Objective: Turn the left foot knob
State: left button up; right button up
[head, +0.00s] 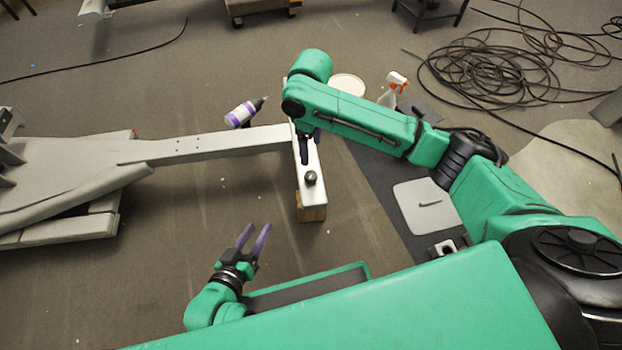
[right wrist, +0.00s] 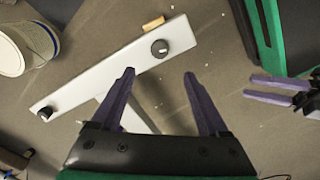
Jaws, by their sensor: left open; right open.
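The white foot bar (head: 312,200) lies crosswise at the end of the long grey beam (head: 215,146). A dark round knob (head: 311,177) stands on its near end; in the right wrist view this knob (right wrist: 159,48) is beyond my fingertips. A second dark knob (right wrist: 45,113) is at the bar's other end, hidden in the head view by my right arm. My right gripper (head: 309,147) is open and empty above the bar; its fingers (right wrist: 160,82) touch neither knob. My left gripper (head: 254,237) is open and empty, low and nearer than the bar.
A wooden block (head: 312,213) supports the bar's near end. A purple-and-white bottle (head: 243,113) is by the beam. A white bucket (head: 347,82) and spray bottle (head: 393,90) are beyond my right arm. Coiled cable (head: 500,65) lies at the back right. Floor left of the near knob is clear.

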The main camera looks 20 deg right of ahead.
jog(key=b, duration=0.4)
send_over(311, 175)
notch_tip(311, 175, down, 8)
jog(key=shift+f, duration=0.1)
pick_arm(q)
notch_tip(311, 175, down, 5)
jog(key=w+t, duration=0.2)
pick_arm(e)
notch_tip(311, 175, down, 2)
jog(key=shift+f+b, duration=0.1)
jog(key=shift+b, duration=0.25)
notch_tip(311, 175, down, 2)
jog(key=shift+b, duration=0.35)
pick_arm(q)
jog(key=w+r+t, duration=0.2)
jog(key=w+r, duration=0.2)
jog(key=r, duration=0.4)
jog(key=w+a+r+t, duration=0.1)
jog(key=w+r+t, duration=0.2)
jog(key=r, duration=0.5)
jog(key=shift+w+h, duration=0.4)
jog(key=shift+w, duration=0.5)
pick_arm(e)
grip_shut()
pick_arm(q)
jog(key=shift+f, duration=0.1)
